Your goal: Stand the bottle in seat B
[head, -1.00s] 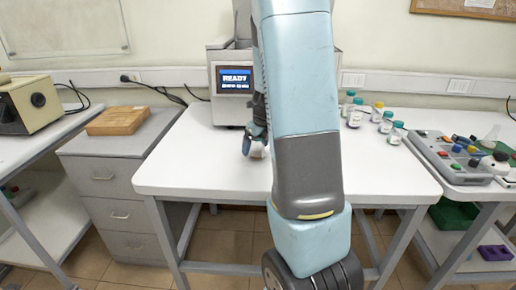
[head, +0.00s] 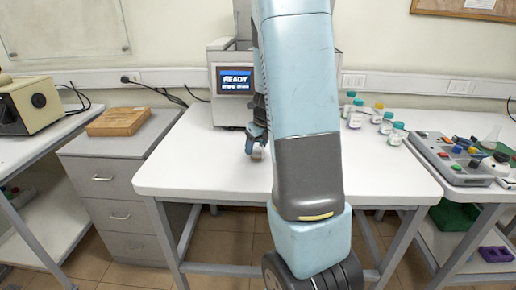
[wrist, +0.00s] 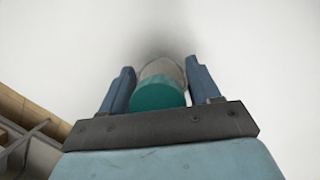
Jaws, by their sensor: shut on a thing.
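My gripper (wrist: 158,78) is shut on a bottle with a teal cap (wrist: 158,96) and a pale body, its cap towards the wrist camera. In the head view my gripper (head: 256,138) is left of my arm, over the white table, with the pale bottle (head: 257,153) low between its fingers. I cannot tell whether the bottle touches the table. A wooden-edged holder with grey dividers (wrist: 38,132) shows at the lower left of the wrist view. No seat marked B can be read, and my arm hides the middle of the table.
A grey machine with a READY screen (head: 235,80) stands behind my gripper. Several bottles with coloured caps (head: 355,118) stand at the table's back right. A wooden block (head: 117,121) lies on the drawer cabinet at left. The table's front left (head: 195,170) is clear.

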